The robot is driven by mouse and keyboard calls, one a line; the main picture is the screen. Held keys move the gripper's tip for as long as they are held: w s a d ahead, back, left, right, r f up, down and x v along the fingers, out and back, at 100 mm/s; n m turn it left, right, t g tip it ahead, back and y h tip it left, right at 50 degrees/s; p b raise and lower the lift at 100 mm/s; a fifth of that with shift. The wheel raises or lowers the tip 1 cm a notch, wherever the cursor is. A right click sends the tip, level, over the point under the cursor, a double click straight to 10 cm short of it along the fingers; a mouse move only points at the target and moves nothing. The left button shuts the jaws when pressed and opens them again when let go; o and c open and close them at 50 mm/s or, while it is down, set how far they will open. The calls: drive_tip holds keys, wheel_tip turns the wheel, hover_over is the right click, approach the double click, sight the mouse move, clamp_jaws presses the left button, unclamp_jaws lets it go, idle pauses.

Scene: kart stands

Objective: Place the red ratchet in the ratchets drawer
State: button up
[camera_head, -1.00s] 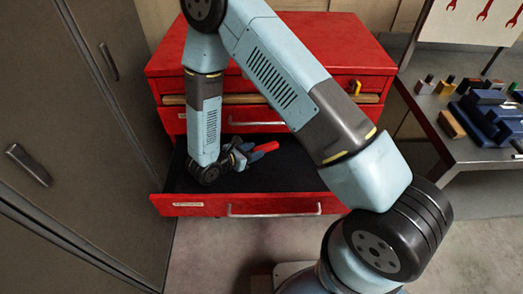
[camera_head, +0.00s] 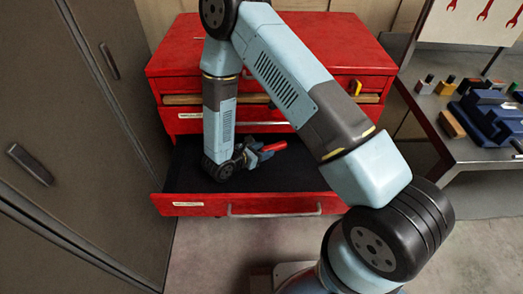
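The red ratchet (camera_head: 272,147) shows its red part just right of my gripper (camera_head: 253,154), over the open drawer. My gripper appears closed around it, though its fingers are small and partly hidden by my wrist. The open drawer (camera_head: 190,205) is the lower one of the red cabinet, pulled out, with a dark lining (camera_head: 300,178) and a label on its front too small to read. I cannot tell whether the ratchet touches the drawer floor.
The red cabinet (camera_head: 340,50) stands behind, with a yellow-handled item (camera_head: 355,87) at its upper right. A grey locker (camera_head: 70,110) is close on the left. A workbench (camera_head: 480,155) with a blue vise (camera_head: 488,115) and small blocks stands on the right.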

drive_tip(key=o, duration=0.3)
drive_tip(key=v, duration=1.2)
